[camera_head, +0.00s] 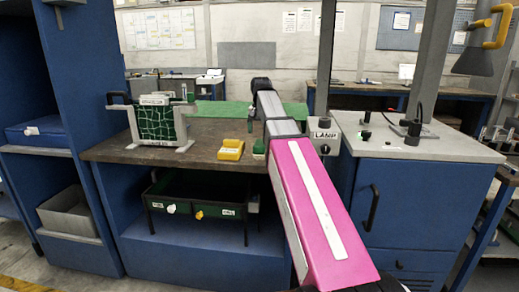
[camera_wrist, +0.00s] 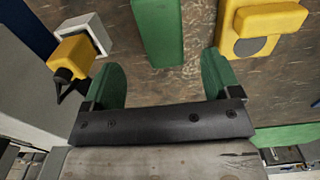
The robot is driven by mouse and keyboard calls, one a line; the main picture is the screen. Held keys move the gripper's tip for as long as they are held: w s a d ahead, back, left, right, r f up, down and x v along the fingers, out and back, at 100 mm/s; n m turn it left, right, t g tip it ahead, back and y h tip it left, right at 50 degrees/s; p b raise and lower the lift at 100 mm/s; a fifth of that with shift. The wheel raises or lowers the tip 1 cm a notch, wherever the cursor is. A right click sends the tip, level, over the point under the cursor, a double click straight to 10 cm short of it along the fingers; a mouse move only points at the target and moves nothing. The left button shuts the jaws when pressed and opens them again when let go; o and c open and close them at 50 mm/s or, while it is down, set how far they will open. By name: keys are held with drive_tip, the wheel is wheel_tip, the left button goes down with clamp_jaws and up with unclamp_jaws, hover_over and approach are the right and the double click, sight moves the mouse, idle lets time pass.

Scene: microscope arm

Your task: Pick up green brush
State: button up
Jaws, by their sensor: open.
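The green brush shows in the wrist view (camera_wrist: 158,30) as a long green block on the brown tabletop. Its near end lies between and just ahead of my fingertips, and its far end is cut off by the top edge. My gripper (camera_wrist: 162,72) is open, with one green finger on each side, apart from the brush. Nothing is held. In the head view, a small green piece beside my arm appears to be the brush (camera_head: 259,148); my arm covers part of that area, so the gripper is mostly hidden there.
A yellow block (camera_head: 230,150) sits left of the brush on the workbench (camera_head: 195,143). A green-netted frame (camera_head: 160,122) stands further left. A grey-topped cabinet (camera_head: 415,140) with a LAMP box (camera_head: 323,133) is on the right. A green mat (camera_head: 210,108) lies behind.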

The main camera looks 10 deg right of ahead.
sight(260, 149)
drive_tip(key=shift+a+f, duration=0.15)
drive_tip(key=shift+f, duration=4.6)
drive_tip(key=c, duration=1.1)
